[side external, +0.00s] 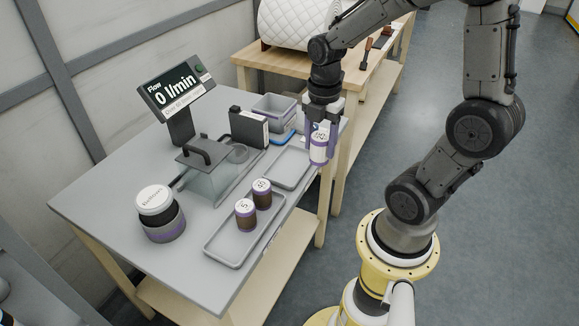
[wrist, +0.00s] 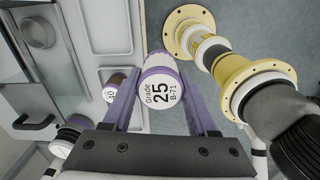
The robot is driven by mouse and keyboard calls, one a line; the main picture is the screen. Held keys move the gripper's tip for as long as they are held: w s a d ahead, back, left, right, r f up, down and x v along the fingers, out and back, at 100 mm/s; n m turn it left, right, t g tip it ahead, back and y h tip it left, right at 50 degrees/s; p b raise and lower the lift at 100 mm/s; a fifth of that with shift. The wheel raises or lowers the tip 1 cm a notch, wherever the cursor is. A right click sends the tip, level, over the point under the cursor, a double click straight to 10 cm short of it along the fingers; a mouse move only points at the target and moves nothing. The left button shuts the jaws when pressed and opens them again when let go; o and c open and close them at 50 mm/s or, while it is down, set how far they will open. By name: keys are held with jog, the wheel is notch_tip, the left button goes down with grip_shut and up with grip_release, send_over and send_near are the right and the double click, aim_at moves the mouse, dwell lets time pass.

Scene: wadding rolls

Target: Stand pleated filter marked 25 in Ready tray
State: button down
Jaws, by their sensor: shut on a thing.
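The pleated filter marked 25 (wrist: 161,92) is white with purple bands, and its label reads "Grade 25 B-71". My gripper (wrist: 158,78) is shut on it, with a finger on each side. In the side view my gripper (side external: 321,126) holds the filter (side external: 319,152) upright in the air near the table's right edge. It is to the right of an empty shallow grey tray (side external: 275,179). A second grey tray (side external: 224,259) nearer the front holds two brown filters, one marked 5 (side external: 245,218) and one behind it (side external: 262,197). I cannot read which tray is Ready.
A flow display (side external: 177,92) stands at the back left. A clear-sided box with a dark handle (side external: 206,181), a dark upright block (side external: 248,130) and a grey bin (side external: 274,108) stand behind the trays. A white-lidded round container (side external: 160,217) is at left.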

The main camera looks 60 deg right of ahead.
jog(key=shift+s+r, duration=0.1)
jog(key=shift+s, duration=0.5)
jog(key=shift+s+d+r, duration=0.15)
jog(key=shift+m, duration=0.3)
jog(key=w+d+f, duration=0.2)
jog(key=w+f, duration=0.1)
jog(key=w, duration=0.1)
jog(key=w+d+f, duration=0.2)
jog(key=w+f, duration=0.1)
jog(key=w, duration=0.1)
jog(key=w+d+f, duration=0.2)
jog(key=w+f, duration=0.1)
jog(key=w, duration=0.1)
jog(key=shift+w+d+f, duration=0.1)
jog(key=shift+w+f, duration=0.05)
jog(key=shift+f, duration=0.1)
jog(key=shift+w+f, duration=0.1)
jog(key=shift+f, duration=1.5)
jog(key=shift+f, duration=0.2)
jog(key=shift+c, duration=0.9)
grip_release()
jog(key=shift+r, duration=0.1)
